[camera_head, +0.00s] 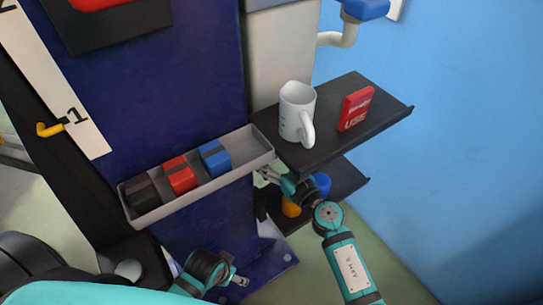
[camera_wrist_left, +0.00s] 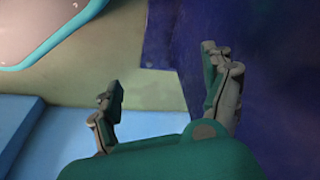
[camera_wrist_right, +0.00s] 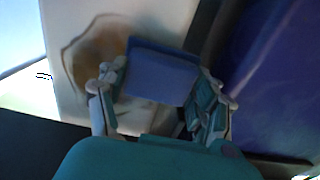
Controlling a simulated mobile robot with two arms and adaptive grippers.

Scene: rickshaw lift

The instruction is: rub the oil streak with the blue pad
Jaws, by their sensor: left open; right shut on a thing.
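My right gripper (camera_wrist_right: 158,90) is shut on a blue pad (camera_wrist_right: 160,78) in the right wrist view. Behind the pad is a pale panel (camera_wrist_right: 70,15) with a brown oil streak (camera_wrist_right: 95,45). The pad covers part of the streak's right side in the picture; I cannot tell whether it touches the panel. In the head view my right gripper (camera_head: 264,174) is below the shelf, and the pad and streak are hidden there. My left gripper (camera_head: 240,281) is low by the dark blue column, open and empty; it also shows in the left wrist view (camera_wrist_left: 165,80).
A grey tray (camera_head: 200,196) holds a black, a red and a blue block. A dark shelf (camera_head: 375,108) above my right forearm carries a white mug (camera_head: 296,112) and a red box (camera_head: 356,108). A lower shelf (camera_head: 348,180) holds blue and orange things. A blue wall (camera_head: 450,170) stands right.

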